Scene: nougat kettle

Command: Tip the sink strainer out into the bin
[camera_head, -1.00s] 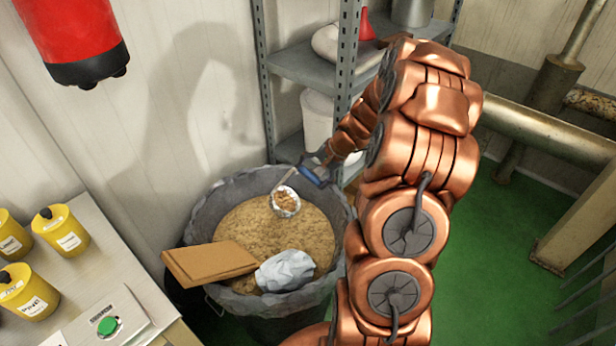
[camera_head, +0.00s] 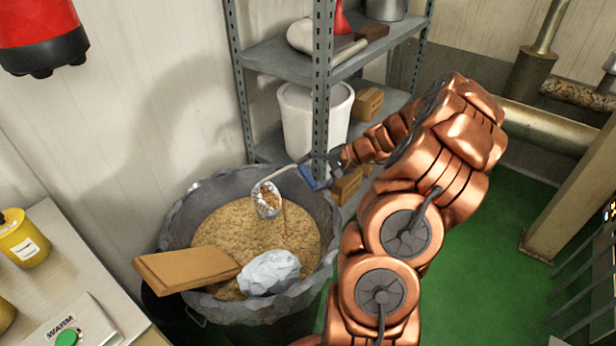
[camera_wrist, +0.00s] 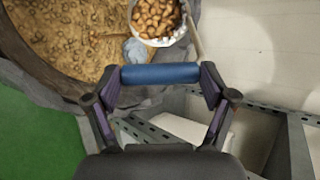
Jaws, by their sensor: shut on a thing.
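The sink strainer (camera_head: 268,200) is a small pale bowl on a metal arm with a blue handle (camera_head: 308,176). My gripper (camera_head: 322,170) is shut on that handle, which lies across the fingers in the wrist view (camera_wrist: 160,74). The strainer bowl (camera_wrist: 135,30) still holds brown lumps in the wrist view. It hangs tilted over the bin (camera_head: 265,308), a grey lined tub filled with tan granular waste (camera_head: 215,225). A thin brown streak shows just below the bowl; I cannot tell whether it is falling matter.
A brown board (camera_head: 190,268) and a crumpled pale lump (camera_head: 268,274) lie on the bin's contents. A grey metal shelf (camera_head: 323,90) with a white bucket (camera_head: 297,120) stands behind. A counter (camera_head: 95,275) is at left, and a red-and-black object (camera_head: 40,35) hangs upper left. Green floor is at right.

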